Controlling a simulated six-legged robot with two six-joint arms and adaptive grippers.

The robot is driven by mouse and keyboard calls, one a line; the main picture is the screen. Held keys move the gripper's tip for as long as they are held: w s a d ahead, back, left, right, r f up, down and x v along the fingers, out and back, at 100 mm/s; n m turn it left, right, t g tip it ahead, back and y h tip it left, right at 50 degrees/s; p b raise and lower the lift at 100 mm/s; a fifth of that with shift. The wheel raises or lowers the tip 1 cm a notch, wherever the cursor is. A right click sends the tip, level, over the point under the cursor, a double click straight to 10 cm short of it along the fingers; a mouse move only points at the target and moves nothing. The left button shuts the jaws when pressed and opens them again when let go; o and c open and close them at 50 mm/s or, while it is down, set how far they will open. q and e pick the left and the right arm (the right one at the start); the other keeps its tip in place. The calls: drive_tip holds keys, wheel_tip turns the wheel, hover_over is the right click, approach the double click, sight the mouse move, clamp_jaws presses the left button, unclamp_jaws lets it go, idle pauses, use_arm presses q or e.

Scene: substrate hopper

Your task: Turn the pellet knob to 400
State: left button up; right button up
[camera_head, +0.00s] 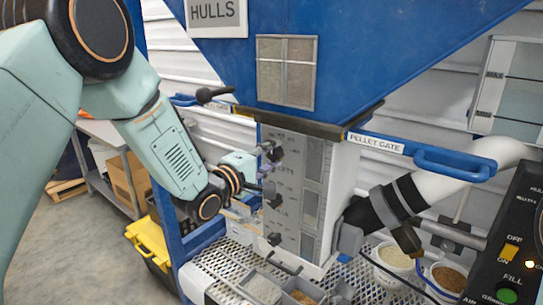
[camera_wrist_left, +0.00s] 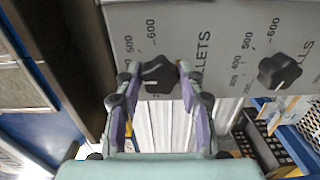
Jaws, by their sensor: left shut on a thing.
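The grey control panel (camera_head: 294,215) has several black knobs in a column. My left gripper (camera_head: 268,152) reaches in from the left and is at the top knob (camera_head: 276,153). In the left wrist view the gripper (camera_wrist_left: 157,73) is shut on this pellet knob (camera_wrist_left: 158,77), with a fingertip on each side. Printing beside it ends in "LLETS", and the scale marks 500 and 600 show above it. The fingers hide the rest of its scale, and I cannot tell its exact setting.
A second knob (camera_wrist_left: 280,72) sits to the right in the wrist view, with its own scale. The blue hopper (camera_head: 350,40) and the pellet gate handle (camera_head: 455,165) are above and right. Buckets (camera_head: 450,277) stand below right. A yellow bin (camera_head: 150,240) is at left.

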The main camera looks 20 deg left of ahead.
use_arm(q)
drive_tip(key=o, duration=1.2)
drive_tip(key=shift+s+a, duration=0.1)
drive_tip(key=shift+s, duration=0.05)
drive_tip(key=shift+v, duration=6)
